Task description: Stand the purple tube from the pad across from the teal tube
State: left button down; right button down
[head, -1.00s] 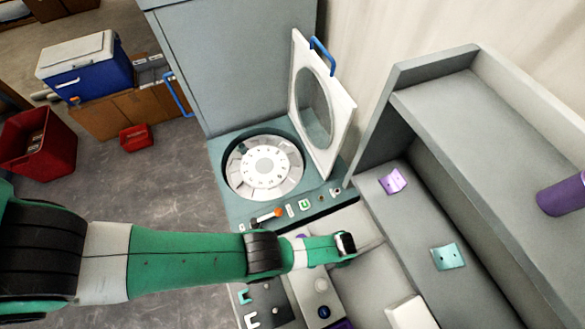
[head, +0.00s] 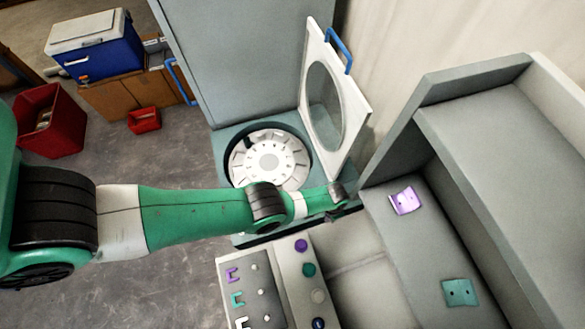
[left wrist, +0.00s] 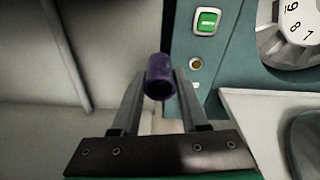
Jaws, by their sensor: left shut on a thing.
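My left gripper (head: 340,212) is beside the right end of the machine's front panel. In the left wrist view it (left wrist: 155,95) is shut on a purple tube (left wrist: 160,78), whose dark open end faces the camera. The tube cannot be made out in the head view. The white numbered rotor (head: 268,160) lies in the open round well of the teal machine and also shows in the left wrist view (left wrist: 290,25). A small dark spot at the rotor's upper left may be a tube; I cannot tell its colour. My right gripper is out of view.
The machine's white lid (head: 353,110) stands open right of the well. A purple pad (head: 405,201) and a teal pad (head: 460,292) lie on the grey shelf. A strip with several coloured round tops (head: 290,262) is at the front. My left arm crosses the panel.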

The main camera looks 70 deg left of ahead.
pick_arm(q)
jog(key=a+f+n+b, duration=0.1)
jog(key=a, duration=0.3)
jog(key=a+f+n+b, duration=0.1)
jog(key=a, duration=0.4)
jog(key=s+a+f+n+b, duration=0.1)
jog(key=a, duration=0.3)
jog(key=shift+s+a+n, duration=0.1)
jog(key=shift+a+n, duration=0.1)
jog(key=shift+n, duration=0.1)
jog(key=s+a+f+n+b, duration=0.1)
jog(key=s+a+n+b, duration=0.2)
jog(key=a, duration=0.7)
jog(key=shift+y, duration=0.3)
jog(key=f+b, duration=0.6)
jog(key=f, duration=0.1)
jog(key=f+b, duration=0.3)
jog(key=shift+s+d+f, duration=0.15)
jog(key=shift+s+f, duration=0.1)
jog(key=shift+s, duration=0.05)
jog(key=shift+c, duration=2.1)
grip_release()
jog(key=shift+r, duration=0.15)
notch_tip(320, 180, up, 12)
jog(key=s+p, duration=0.1)
jog(key=p, duration=1.2)
jog(key=shift+d+p, duration=0.3)
jog(key=shift+d, duration=0.1)
jog(key=shift+s, duration=0.1)
